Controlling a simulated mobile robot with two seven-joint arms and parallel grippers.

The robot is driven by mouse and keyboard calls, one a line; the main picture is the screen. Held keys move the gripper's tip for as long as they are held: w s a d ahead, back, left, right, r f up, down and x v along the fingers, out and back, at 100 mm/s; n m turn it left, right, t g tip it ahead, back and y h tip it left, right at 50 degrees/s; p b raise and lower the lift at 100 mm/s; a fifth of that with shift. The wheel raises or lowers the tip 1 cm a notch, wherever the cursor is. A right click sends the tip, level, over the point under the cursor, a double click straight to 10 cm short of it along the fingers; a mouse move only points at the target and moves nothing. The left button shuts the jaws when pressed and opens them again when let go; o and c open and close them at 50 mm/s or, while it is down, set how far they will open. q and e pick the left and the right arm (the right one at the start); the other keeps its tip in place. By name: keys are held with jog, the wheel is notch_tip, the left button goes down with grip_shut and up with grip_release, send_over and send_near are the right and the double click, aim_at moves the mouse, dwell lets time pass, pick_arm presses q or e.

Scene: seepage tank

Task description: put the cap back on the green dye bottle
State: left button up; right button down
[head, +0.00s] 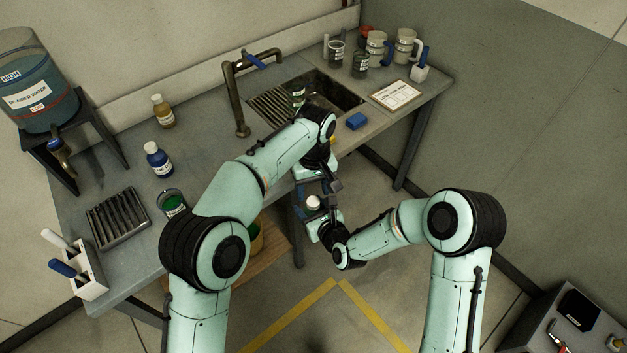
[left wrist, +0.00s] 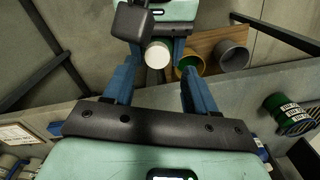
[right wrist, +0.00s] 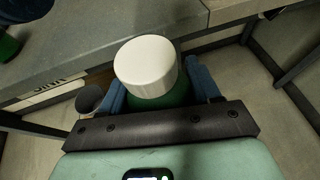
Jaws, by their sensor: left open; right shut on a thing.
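The green dye bottle (right wrist: 177,98) is held upright between the fingers of my right gripper (right wrist: 165,85). The white cap (right wrist: 147,66) sits on top of the bottle; I cannot tell whether it is fully tightened. In the head view the white cap (head: 313,202) shows in front of the bench edge, with my right gripper (head: 320,222) below it. My left gripper (left wrist: 159,70) is open and empty. In the left wrist view the cap (left wrist: 158,54) lies beyond and between its fingertips, apart from them. The bottle's body is mostly hidden in the head and left wrist views.
The bench carries a blue bottle (head: 158,160), an amber bottle (head: 162,112), a green-filled beaker (head: 173,204) and a drain rack (head: 118,218). A sink (head: 338,92) with a tap (head: 238,100) lies behind my left arm. Open floor lies in front.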

aim_at(313, 201)
pick_arm(q)
jog(key=shift+r+n, duration=0.75)
jog(key=shift+n, duration=0.35)
jog(key=shift+w+d+r+n, duration=0.1)
jog(key=shift+r+n, duration=0.8)
jog(key=shift+n, duration=0.2)
jog(key=shift+f, duration=0.1)
jog(key=shift+f, duration=3.95)
jog(key=shift+c, duration=0.3)
grip_shut()
jog(key=m, duration=0.6)
jog(key=shift+m, duration=0.4)
